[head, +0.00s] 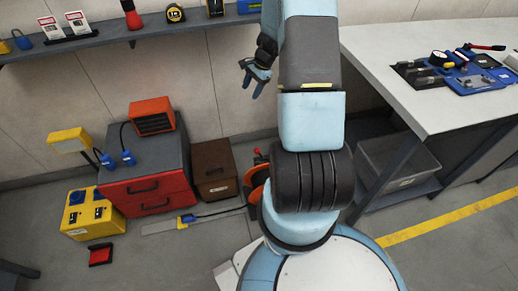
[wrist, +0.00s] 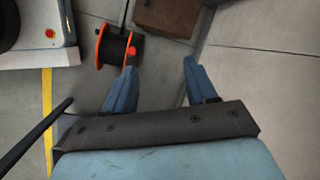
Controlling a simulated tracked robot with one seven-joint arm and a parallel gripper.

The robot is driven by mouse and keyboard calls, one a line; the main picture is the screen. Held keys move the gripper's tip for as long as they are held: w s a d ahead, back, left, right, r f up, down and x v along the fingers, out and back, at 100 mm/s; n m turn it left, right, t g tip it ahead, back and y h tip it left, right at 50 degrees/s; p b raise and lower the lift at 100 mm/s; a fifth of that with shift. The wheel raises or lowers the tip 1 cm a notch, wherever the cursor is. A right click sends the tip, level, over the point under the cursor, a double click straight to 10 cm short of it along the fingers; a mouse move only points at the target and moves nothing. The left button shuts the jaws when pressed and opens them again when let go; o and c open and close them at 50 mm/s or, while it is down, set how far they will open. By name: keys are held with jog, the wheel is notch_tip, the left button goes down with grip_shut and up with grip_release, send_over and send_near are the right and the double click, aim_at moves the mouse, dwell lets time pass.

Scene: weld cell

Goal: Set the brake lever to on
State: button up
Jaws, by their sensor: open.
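An orange and black reel (head: 255,191) stands on the floor, mostly hidden behind my arm in the head view. A small lever with a red knob (head: 257,152) sticks up beside it; this looks like the brake lever. In the wrist view the reel (wrist: 101,48) lies at the upper left, and its red knob (wrist: 131,51) shows just beyond my left finger's tip. I cannot read any on or off marking. My gripper (head: 249,78) is open and empty, high above the floor. In the wrist view its fingers (wrist: 160,67) are apart, with bare floor and wall between them.
A brown box (head: 214,169) and a red-fronted cabinet (head: 147,190) stand left of the reel. A yellow power box (head: 92,214) is farther left. A workbench (head: 400,55) is at the right, and a wall shelf (head: 110,37) runs at the upper left.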

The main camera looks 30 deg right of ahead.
jog(key=s+d+f+m, duration=0.2)
jog(key=d+f+m, duration=0.1)
jog(key=f, duration=0.8)
jog(key=m, duration=0.3)
send_over(260, 154)
jog(key=d, duration=0.4)
notch_tip(260, 154, down, 11)
jog(key=shift+g, duration=0.4)
jog(key=x, duration=1.3)
jog(key=shift+s+a+f, duration=0.25)
jog(key=shift+s, duration=0.1)
jog(key=shift+c, duration=0.5)
jog(key=shift+y, duration=0.3)
grip_shut()
